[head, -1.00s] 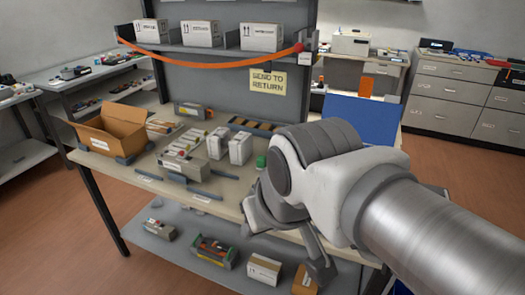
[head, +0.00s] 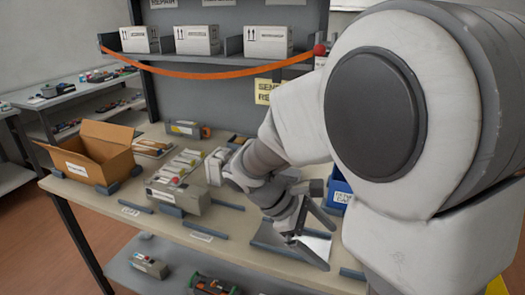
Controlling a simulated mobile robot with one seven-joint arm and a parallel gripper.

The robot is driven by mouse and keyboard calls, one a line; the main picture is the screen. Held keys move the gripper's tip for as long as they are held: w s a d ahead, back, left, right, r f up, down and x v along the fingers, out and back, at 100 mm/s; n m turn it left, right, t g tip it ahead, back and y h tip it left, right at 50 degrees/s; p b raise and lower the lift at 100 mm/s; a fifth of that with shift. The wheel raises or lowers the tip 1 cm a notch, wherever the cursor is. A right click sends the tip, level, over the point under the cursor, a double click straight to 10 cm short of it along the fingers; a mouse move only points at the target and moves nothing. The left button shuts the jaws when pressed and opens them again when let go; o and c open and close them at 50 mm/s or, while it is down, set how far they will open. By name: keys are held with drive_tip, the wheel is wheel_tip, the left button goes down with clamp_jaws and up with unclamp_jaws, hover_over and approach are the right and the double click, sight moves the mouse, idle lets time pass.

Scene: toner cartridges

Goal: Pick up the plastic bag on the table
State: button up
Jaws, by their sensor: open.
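A pale, shiny flat piece (head: 316,246) lies on the table near its front edge, below my gripper; it may be the plastic bag, but it is partly hidden and I cannot tell for sure. My gripper (head: 329,248) is open, with its fingers spread just above and around this pale piece. The table (head: 165,228) is a beige workbench. My arm covers much of the table's right side.
An open cardboard box (head: 92,152) stands at the table's left. A grey cartridge (head: 180,196) sits in the middle, with low dark rails around it. An orange strap (head: 215,70) hangs across the shelf of white boxes.

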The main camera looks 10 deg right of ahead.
drive_tip(key=w+f+n+h+b, duration=0.1)
drive_tip(key=w+f+n, duration=0.1)
drive_tip(key=w+f+n+h+b, duration=0.1)
drive_tip(key=w+f+n+h, duration=0.1)
drive_tip(key=f, duration=0.1)
drive_tip(key=w+f+n+h+b, duration=0.1)
drive_tip(key=w+f+h, duration=0.1)
drive_tip(key=f, duration=0.1)
drive_tip(key=shift+w+d+n, duration=0.1)
drive_tip(key=shift+w+n, duration=0.1)
drive_tip(key=shift+n, duration=0.2)
drive_tip(key=shift+d+f, duration=0.25)
drive_tip(key=shift+d, duration=0.05)
drive_tip(key=b+x, duration=0.3)
drive_tip(key=x, duration=0.7)
drive_tip(key=shift+d+f, duration=0.1)
drive_tip(key=shift+d, duration=0.3)
drive_tip(key=shift+r+b+x, duration=0.15)
drive_tip(key=shift+b+x, duration=0.3)
drive_tip(key=shift+x, duration=1)
drive_tip(key=shift+r+b+x, duration=0.1)
drive_tip(key=shift+b+x, duration=0.35)
drive_tip(key=shift+x, duration=1)
drive_tip(key=shift+w, duration=0.15)
drive_tip(key=c, duration=1.4)
